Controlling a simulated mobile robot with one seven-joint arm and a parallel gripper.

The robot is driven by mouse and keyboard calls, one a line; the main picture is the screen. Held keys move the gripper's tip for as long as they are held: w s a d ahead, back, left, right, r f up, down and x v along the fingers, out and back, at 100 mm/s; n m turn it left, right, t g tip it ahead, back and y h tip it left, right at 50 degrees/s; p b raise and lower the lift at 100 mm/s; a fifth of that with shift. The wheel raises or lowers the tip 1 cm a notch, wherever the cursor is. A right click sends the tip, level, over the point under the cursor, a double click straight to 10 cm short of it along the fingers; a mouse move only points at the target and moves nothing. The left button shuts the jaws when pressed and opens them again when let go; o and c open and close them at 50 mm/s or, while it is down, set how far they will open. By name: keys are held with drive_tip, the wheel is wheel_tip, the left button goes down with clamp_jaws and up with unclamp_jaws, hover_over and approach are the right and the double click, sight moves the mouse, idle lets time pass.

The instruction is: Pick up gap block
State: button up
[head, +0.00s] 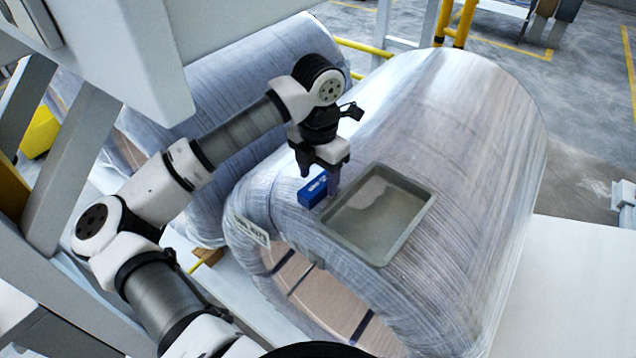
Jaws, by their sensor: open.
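A small blue block (313,190), which I take for the gap block, rests on top of the nearer wrapped coil (460,150), just left of a grey tray. It has a pale marking on its side. My gripper (321,182) points down right at the block, with its fingers open. One finger shows at the block's right side and the other at its upper left. The fingers overlap the block in this view, so I cannot tell whether they touch it. The block's upper part is partly hidden by the gripper.
A shallow grey tray (424,196) lies on the coil close to the right of my gripper. A second wrapped coil (225,75) stands behind, to the left. Yellow rails (362,47) run behind the coils. The coil's top right side is bare.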

drive_tip(key=shift+f, duration=1.3)
drive_tip(key=c, duration=1.1)
drive_tip(key=shift+r, duration=0.1)
